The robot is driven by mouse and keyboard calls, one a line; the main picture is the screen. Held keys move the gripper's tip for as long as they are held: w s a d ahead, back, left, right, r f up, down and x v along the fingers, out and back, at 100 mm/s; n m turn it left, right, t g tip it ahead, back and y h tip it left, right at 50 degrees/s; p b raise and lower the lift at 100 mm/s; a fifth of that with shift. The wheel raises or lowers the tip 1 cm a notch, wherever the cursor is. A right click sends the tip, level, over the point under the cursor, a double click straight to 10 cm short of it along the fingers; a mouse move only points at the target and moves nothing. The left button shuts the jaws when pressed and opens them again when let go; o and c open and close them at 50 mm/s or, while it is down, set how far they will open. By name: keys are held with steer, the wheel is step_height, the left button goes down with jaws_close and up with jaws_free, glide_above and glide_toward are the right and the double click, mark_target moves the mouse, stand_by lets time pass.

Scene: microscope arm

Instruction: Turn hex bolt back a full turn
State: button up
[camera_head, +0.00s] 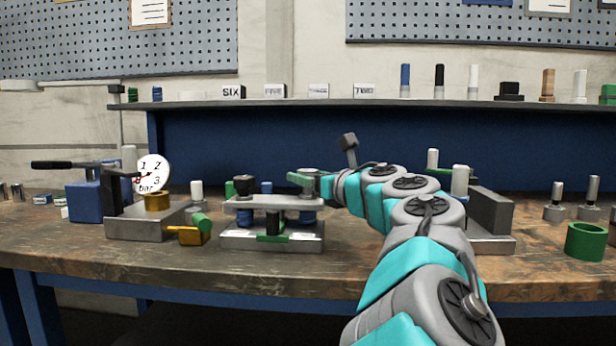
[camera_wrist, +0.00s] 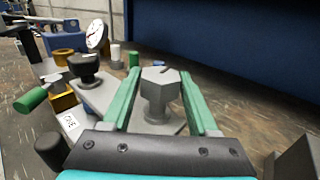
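The grey hex bolt (camera_wrist: 160,88) stands upright at one end of the clamp fixture in the wrist view, a dark mark on top of its head. My gripper (camera_wrist: 159,71) has one green finger on each side of the head. The fingers look open, with a narrow gap at the left; contact on the right is unclear. In the head view my gripper (camera_head: 303,177) is over the right end of the clamp fixture (camera_head: 272,240), and I cannot make out the bolt there. A black knob (camera_head: 245,185) stands on the fixture's left end, and also shows in the wrist view (camera_wrist: 86,67).
A gauge (camera_head: 152,172) and a yellow block with a green cylinder (camera_head: 195,234) stand left of the fixture. A grey block (camera_head: 490,212) and green ring (camera_head: 586,241) are to the right. The bench front (camera_head: 330,275) is clear.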

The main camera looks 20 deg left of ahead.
steer(key=shift+o, duration=1.4)
steer(key=shift+r, duration=0.1)
steer(key=shift+s+d, duration=0.1)
steer(key=b+v, duration=0.1)
steer(key=v, duration=0.6)
steer(key=shift+s+d, duration=0.2)
